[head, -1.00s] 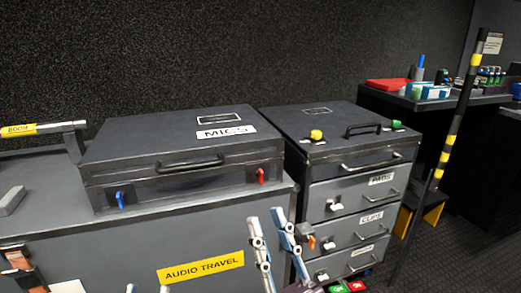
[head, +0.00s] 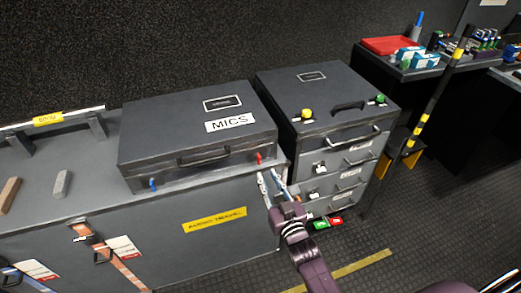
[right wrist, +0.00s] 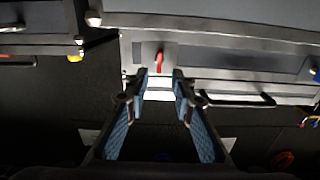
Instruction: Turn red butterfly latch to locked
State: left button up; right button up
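The red butterfly latch (head: 259,158) is on the front of the dark MICS case (head: 150,120), near its right end. It also shows in the right wrist view (right wrist: 159,60), its narrow handle upright in that picture. My right gripper (head: 270,176) is just below and in front of the latch. In the right wrist view its blue-padded fingers (right wrist: 161,75) are apart and empty, with the latch ahead of the gap between them. I see no contact with the latch. My left gripper is not in view.
The case lies on a grey cabinet (head: 200,255) with an AUDIO TRAVEL label. A blue latch (head: 153,184) and a handle (head: 205,156) share its front. A drawer unit (head: 330,155) stands close on the right. Floor is free at the lower right.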

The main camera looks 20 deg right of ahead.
aim_at(260, 162)
jog(key=w, duration=0.7)
jog(key=shift+w+a+f, duration=0.1)
jog(key=shift+w, duration=0.3)
jog(key=shift+c, duration=0.6)
grip_shut()
